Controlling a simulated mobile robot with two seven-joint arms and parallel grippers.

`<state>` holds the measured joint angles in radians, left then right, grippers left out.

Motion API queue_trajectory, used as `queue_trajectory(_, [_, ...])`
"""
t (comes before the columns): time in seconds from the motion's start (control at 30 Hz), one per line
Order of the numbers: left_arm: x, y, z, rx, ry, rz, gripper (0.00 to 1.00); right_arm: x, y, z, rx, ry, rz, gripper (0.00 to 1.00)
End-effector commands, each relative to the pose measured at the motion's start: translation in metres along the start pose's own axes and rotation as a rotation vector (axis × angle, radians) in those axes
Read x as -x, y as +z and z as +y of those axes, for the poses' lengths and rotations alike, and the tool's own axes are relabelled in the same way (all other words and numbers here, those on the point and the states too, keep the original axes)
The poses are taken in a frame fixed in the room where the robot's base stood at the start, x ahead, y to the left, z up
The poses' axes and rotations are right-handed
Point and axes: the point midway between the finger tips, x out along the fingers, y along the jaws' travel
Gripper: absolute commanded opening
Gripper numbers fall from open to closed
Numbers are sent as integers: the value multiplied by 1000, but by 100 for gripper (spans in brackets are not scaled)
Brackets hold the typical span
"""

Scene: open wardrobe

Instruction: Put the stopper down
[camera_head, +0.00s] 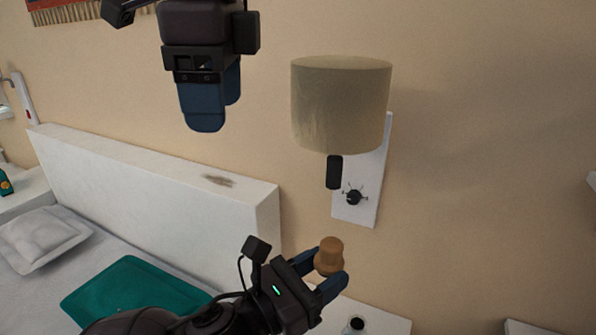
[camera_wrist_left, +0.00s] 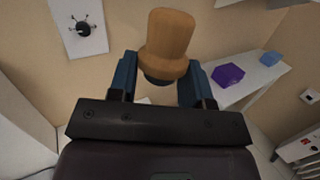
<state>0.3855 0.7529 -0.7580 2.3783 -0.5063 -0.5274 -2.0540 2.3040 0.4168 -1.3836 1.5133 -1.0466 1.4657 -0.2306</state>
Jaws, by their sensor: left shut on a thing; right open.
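The brown cork-like stopper (camera_head: 329,250) is held upright between the blue fingers of my left gripper (camera_head: 324,272). In the left wrist view the stopper (camera_wrist_left: 168,40) rises above the fingers, and its darker lower end sits between them. My left gripper is shut on it, in the air near a white tabletop (camera_head: 385,322) low in the head view. A small round dark-topped object (camera_head: 354,325) stands on that top; it is cut off by the frame edge. My right gripper (camera_head: 216,108) hangs high at the upper left, open and empty, fingers pointing down.
A beige wall lamp (camera_head: 340,105) on a white plate (camera_head: 362,180) juts out above my left gripper. A white headboard (camera_head: 160,180) and a bed with a teal cushion (camera_head: 130,290) lie left. In the left wrist view, a purple object (camera_wrist_left: 228,75) and a blue one (camera_wrist_left: 270,58) sit on a white surface.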

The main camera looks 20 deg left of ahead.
Motion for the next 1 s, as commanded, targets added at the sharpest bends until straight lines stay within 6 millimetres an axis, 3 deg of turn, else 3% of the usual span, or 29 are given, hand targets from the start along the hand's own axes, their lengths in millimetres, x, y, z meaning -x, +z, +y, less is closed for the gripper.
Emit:
queue_trajectory(0.1, [0, 0, 0, 0, 0, 0, 19, -40, -33, -1, -39, 41, 169, 65])
queue_trajectory(0.33, [0, 0, 0, 0, 0, 0, 19, -82, -79, 2, -87, 96, 386, 65])
queue_trajectory(0.67, [0, 0, 0, 0, 0, 0, 19, -106, -98, 5, -99, 112, 441, 65])
queue_trajectory(1.0, [0, 0, 0, 0, 0, 0, 19, -154, -120, 12, -100, 112, 439, 65])
